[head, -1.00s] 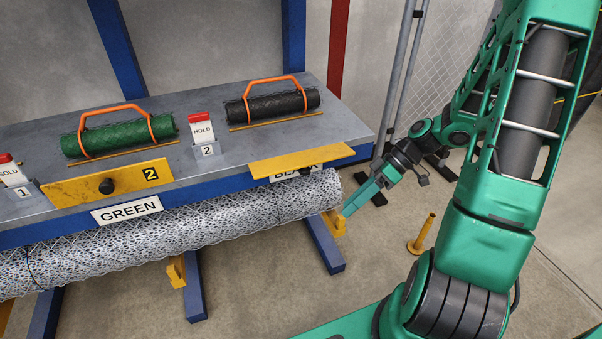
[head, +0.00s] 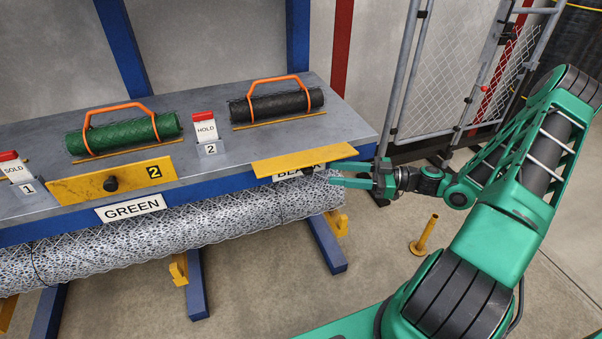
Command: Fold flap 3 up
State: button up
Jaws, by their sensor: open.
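The yellow flap at the right end of the bench, which I take for flap 3 (head: 303,160), juts outward from the front edge, roughly level, and partly covers the BLACK label (head: 287,174). No number shows on it. My gripper (head: 337,173) is open and empty, pointing left at the flap's right end. Its fingers look to be just below the flap; I cannot tell whether they touch it. Flap 2 (head: 72,190), yellow with a black knob, stands upright at the front edge above the GREEN label (head: 130,208).
A long wire mesh roll (head: 130,240) hangs under the bench front. Green (head: 125,138) and black (head: 277,104) rolls with orange handles lie on the bench top (head: 365,130). A yellow post (head: 424,235) stands on the floor at right.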

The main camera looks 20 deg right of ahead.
aim_at(308, 171)
jog(key=x, duration=0.9)
jog(key=shift+a, duration=0.25)
jog(key=shift+c, duration=0.5)
